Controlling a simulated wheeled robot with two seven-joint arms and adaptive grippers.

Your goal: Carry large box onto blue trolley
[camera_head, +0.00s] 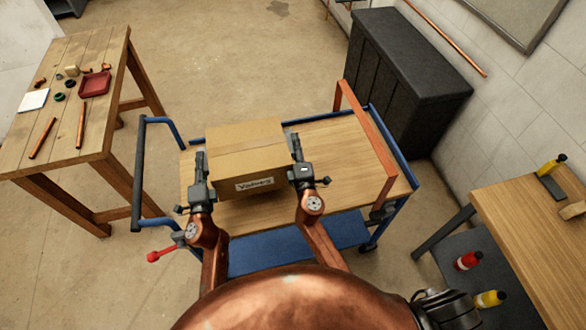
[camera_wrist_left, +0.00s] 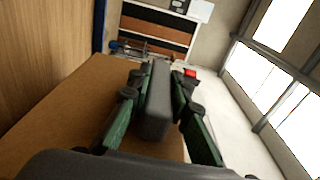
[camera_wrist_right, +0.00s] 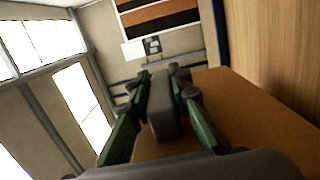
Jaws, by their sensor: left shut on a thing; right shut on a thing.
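The large cardboard box (camera_head: 245,150), labelled "Valves", is level over the left part of the blue trolley's wooden top (camera_head: 335,150). I cannot tell whether its underside touches that top. My left gripper (camera_head: 201,162) is shut on the box at its left side, and my right gripper (camera_head: 295,150) is shut on it at its right side. The box's brown surface also shows in the left wrist view (camera_wrist_left: 50,110) and in the right wrist view (camera_wrist_right: 255,115). The exact finger contact is hidden.
A wooden table (camera_head: 105,55) with copper pipes and a red tray (camera_head: 95,84) stands left. A black cabinet (camera_head: 400,75) is behind the trolley at right. A bench (camera_head: 530,225) with bottles is at lower right. The trolley has an orange upright frame (camera_head: 368,140) at right.

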